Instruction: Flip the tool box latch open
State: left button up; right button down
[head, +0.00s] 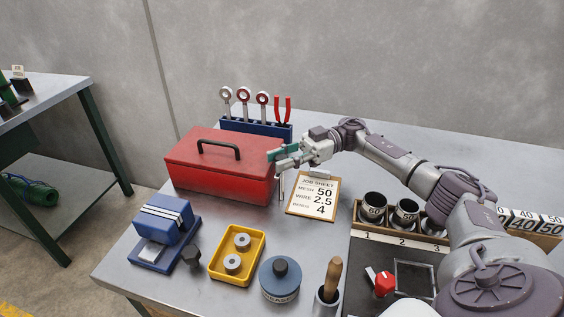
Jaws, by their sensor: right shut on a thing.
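The red tool box (215,177) stands on the back left of the grey workbench, with its lid down and a black handle (219,146) on top. My right gripper (281,154) reaches in from the right and is at the box's upper right edge. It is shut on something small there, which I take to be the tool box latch. The fingers cover the latch, so its position cannot be told. My left gripper is not in view.
A blue rack (255,129) with ring tools and red pliers stands behind the box. A job sheet clipboard (313,195) lies right of it. A blue block (163,222), yellow tray (237,255) and blue round container (280,280) stand in front. Cups (373,207) stand right.

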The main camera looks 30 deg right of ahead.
jog(key=c, duration=0.8)
grip_release()
jog(key=shift+a, duration=0.1)
jog(key=shift+s+d, duration=0.2)
jog(key=shift+d, duration=3.55)
